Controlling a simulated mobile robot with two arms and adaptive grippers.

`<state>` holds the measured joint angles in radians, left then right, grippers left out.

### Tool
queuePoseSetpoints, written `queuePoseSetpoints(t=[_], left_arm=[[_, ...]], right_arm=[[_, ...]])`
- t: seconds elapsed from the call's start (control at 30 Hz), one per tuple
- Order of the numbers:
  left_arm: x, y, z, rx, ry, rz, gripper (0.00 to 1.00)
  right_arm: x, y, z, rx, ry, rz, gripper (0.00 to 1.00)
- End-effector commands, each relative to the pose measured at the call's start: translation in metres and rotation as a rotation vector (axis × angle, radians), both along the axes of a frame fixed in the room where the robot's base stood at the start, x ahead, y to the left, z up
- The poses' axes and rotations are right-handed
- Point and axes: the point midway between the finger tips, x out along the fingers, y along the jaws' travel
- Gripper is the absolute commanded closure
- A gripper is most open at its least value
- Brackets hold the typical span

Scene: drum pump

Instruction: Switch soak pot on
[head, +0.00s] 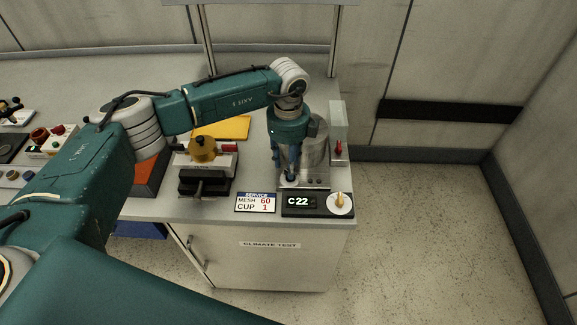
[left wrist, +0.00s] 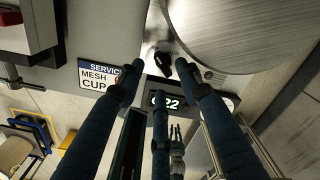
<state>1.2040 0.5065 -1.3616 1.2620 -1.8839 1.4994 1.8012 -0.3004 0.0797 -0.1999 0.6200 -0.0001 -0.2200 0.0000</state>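The soak pot (head: 315,150) is a shiny metal cylinder at the bench's right end. Its wide round side also shows at the top of the left wrist view (left wrist: 245,25). A small black switch (left wrist: 165,60) sits on the silver base plate beside the pot. The display (head: 301,202) in front reads C 22. My left gripper (head: 288,179) points down at the base plate, left of the pot. In the left wrist view, its fingers (left wrist: 158,75) are spread around the switch's area, with nothing held. Contact with the switch cannot be told. My right gripper is not identifiable.
A pale dial (head: 340,204) is right of the display. A grey box with a red switch (head: 338,149) is behind right. Open floor lies right.

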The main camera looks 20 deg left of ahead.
Motion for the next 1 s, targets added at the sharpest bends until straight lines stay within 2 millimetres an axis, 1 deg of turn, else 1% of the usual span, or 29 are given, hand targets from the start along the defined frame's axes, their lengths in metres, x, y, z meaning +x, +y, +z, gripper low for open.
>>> queuePoseSetpoints(t=[0.03, 0.1, 0.23, 0.37, 0.57, 0.6, 0.77, 0.8, 1.0], left_arm=[[-0.002, 0.0, -0.007, 0.001, 0.004, -0.001, 0.65], [-0.001, -0.001, -0.017, 0.0, 0.004, -0.001, 0.65], [-0.001, -0.001, -0.03, 0.0, 0.001, -0.001, 0.65], [0.0, -0.001, -0.035, -0.001, 0.0, -0.002, 0.65], [0.0, -0.001, -0.036, -0.001, 0.0, -0.002, 0.65], [0.0, -0.001, -0.036, -0.001, 0.0, -0.003, 0.67], [0.0, -0.001, -0.036, -0.001, 0.0, -0.003, 0.98], [0.0, -0.001, -0.036, -0.001, 0.0, -0.003, 1.0], [0.0, -0.001, -0.036, -0.003, -0.001, -0.007, 1.0]], right_arm=[[0.0, 0.0, 0.006, 0.0, 0.0, 0.0, 0.74], [0.0, 0.0, 0.008, 0.0, 0.0, 0.0, 0.74], [0.0, 0.0, 0.01, 0.0, 0.0, 0.0, 0.74], [0.0, 0.0, 0.011, 0.0, 0.0, 0.0, 0.74], [0.0, 0.0, 0.01, 0.0, -0.001, 0.0, 0.74], [0.0, 0.0, 0.01, 0.0, -0.001, 0.0, 0.74], [0.0, 0.0, 0.01, 0.0, -0.001, 0.0, 0.74], [0.001, 0.0, 0.01, 0.0, -0.001, 0.0, 0.74], [0.001, 0.0, 0.01, 0.0, -0.001, 0.0, 0.74]])
